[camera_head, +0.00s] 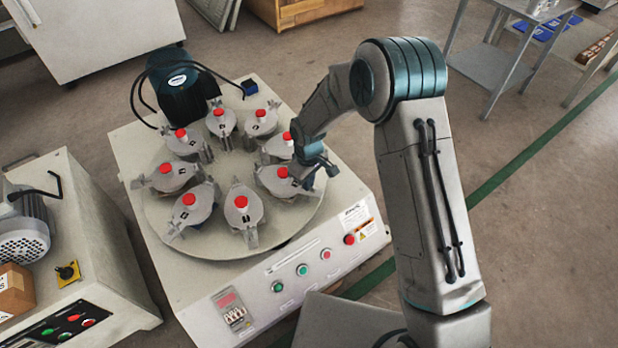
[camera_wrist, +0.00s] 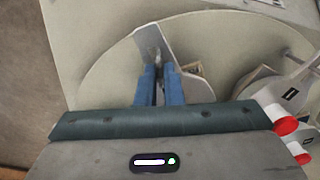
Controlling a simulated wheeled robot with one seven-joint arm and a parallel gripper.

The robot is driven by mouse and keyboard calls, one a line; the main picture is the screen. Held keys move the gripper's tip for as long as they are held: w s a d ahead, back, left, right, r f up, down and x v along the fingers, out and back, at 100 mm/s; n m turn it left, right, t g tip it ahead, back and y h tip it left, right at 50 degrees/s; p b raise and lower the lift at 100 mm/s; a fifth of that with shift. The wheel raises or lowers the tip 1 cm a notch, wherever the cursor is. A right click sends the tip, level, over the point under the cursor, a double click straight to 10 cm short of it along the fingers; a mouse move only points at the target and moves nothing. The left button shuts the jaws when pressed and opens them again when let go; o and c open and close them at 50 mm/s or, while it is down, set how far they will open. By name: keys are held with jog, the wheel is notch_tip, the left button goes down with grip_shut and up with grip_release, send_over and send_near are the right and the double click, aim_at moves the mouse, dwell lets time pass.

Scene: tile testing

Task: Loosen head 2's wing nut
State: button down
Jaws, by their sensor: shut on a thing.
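My gripper (camera_head: 320,174) is at the right side of the round turntable, beside a grey head with a red knob (camera_head: 275,179). In the wrist view my two blue fingers (camera_wrist: 159,72) are shut on a small metal part, which looks like the wing nut (camera_wrist: 154,52) at the head's outer end. A broad grey bracket (camera_wrist: 187,52) stands right beside the fingers. The nut is mostly hidden by the fingers. I cannot read the head's number, so I cannot tell from the pictures whether it is head 2.
Several similar red-knobbed heads ring the turntable (camera_head: 285,222); the neighbouring head (camera_head: 281,147) is close behind my gripper. A dark motor (camera_head: 182,88) with cables stands at the back. The front panel has buttons (camera_head: 302,270). Another machine (camera_head: 75,240) is at left.

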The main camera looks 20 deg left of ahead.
jog(key=shift+s+a+n+p, duration=0.1)
jog(key=shift+n+p, duration=0.45)
jog(key=shift+n, duration=1.05)
jog(key=c, duration=1.6)
grip_release()
jog(key=shift+o, duration=0.2)
jog(key=shift+r, duration=0.15)
notch_tip(320, 180, up, 14)
jog(key=p, duration=0.4)
jog(key=shift+f, duration=0.25)
